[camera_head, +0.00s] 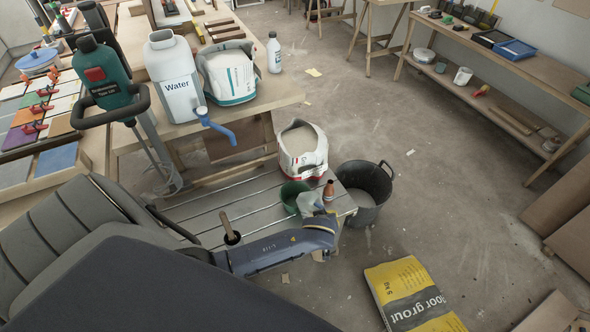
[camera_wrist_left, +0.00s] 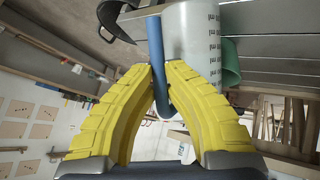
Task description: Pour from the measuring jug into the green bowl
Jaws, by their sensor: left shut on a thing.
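The measuring jug (camera_head: 309,204) is whitish with dark scale marks and a blue handle. It also shows in the left wrist view (camera_wrist_left: 195,35). My left gripper (camera_head: 322,218) is at the jug, and in the left wrist view its yellow fingers (camera_wrist_left: 158,85) are shut on the blue handle. The green bowl (camera_head: 291,194) stands on the slatted bench, just left of and behind the jug, which overlaps part of it. Part of the bowl shows beside the jug in the left wrist view (camera_wrist_left: 230,62). The jug's contents are hidden. My right gripper is not in view.
A white tub (camera_head: 303,150) is behind the bowl, and a black bucket (camera_head: 364,190) is to the right. A yellow grout bag (camera_head: 412,295) lies on the floor, with clear floor around it.

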